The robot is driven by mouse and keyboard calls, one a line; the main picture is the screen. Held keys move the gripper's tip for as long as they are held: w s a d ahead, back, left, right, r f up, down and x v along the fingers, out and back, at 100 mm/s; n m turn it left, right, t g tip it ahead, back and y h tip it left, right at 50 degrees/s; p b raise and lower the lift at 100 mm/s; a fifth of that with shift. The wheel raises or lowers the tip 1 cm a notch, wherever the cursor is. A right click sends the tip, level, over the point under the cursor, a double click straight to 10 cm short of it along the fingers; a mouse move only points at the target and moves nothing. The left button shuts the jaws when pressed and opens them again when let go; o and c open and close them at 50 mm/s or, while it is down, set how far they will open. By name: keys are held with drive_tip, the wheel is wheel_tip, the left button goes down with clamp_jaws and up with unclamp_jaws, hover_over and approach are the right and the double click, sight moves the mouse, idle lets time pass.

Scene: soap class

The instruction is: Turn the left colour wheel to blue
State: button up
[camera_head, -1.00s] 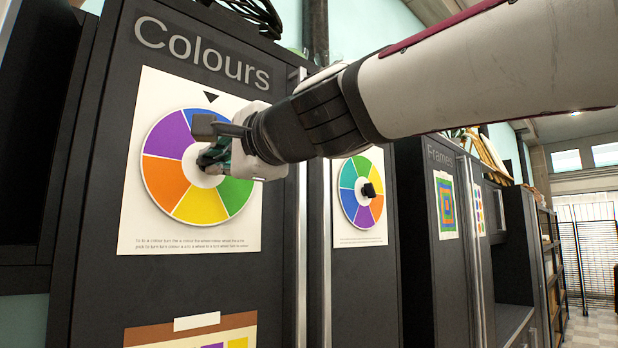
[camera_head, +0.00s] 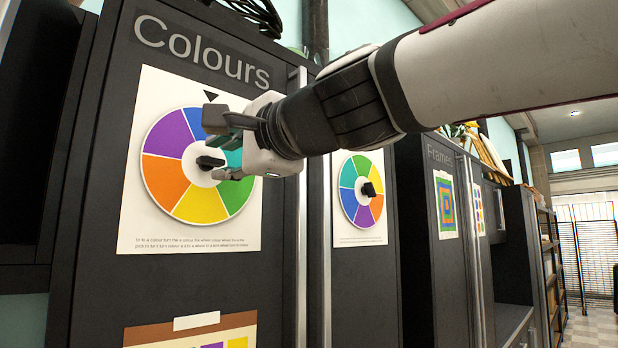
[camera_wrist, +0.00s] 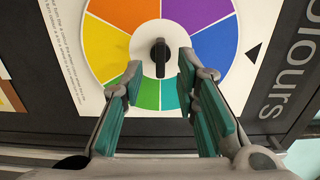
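The left colour wheel (camera_head: 168,183) is on a white poster under the word "Colours". Its black knob (camera_head: 210,162) lies horizontally at the hub in the head view. In the wrist view, the wheel (camera_wrist: 110,45) has its blue segment (camera_wrist: 214,48) facing the black triangle pointer (camera_wrist: 253,52). My gripper (camera_head: 220,146) is open, just right of and in front of the knob, and hides part of the wheel's upper right. In the wrist view, the teal fingers (camera_wrist: 160,72) are spread apart, with the knob (camera_wrist: 160,57) between and beyond their tips, apparently untouched.
A second, smaller colour wheel (camera_head: 350,200) with a black knob is on the cabinet door to the right. Long vertical metal handles (camera_head: 301,220) stand between the doors. A "Frames" cabinet (camera_head: 440,260) is further right. Open floor (camera_head: 598,325) shows at far right.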

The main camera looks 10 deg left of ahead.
drive_tip(key=v, duration=0.9)
drive_tip(key=shift+s, duration=0.1)
drive_tip(key=s+d+f+n+g+h, duration=0.1)
drive_tip(key=d+f+n+h, duration=0.15)
drive_tip(key=d+f, duration=0.6)
drive_tip(key=s+d+f+n+g+h, duration=0.15)
drive_tip(key=d+f+h, duration=0.3)
drive_tip(key=f, duration=0.75)
drive_tip(key=s+d+f+n+g+h, duration=0.1)
drive_tip(key=d+f+n+h, duration=0.15)
drive_tip(key=d+f, duration=0.65)
drive_tip(key=s+d+f+g+h, duration=0.1)
drive_tip(key=s+d+f+h, duration=0.1)
drive_tip(key=f, duration=0.3)
drive_tip(key=s+d+f+n+g+h, duration=0.1)
drive_tip(key=s+d+f+h, duration=0.1)
drive_tip(key=s+d+f, duration=0.2)
wheel_tip(320, 180, down, 3)
drive_tip(key=shift+s+d+r+g, duration=0.15)
drive_tip(key=shift+s+d+g, duration=0.2)
drive_tip(key=shift+d, duration=0.15)
drive_tip(key=shift+w+n, duration=0.1)
drive_tip(key=shift+n, duration=0.15)
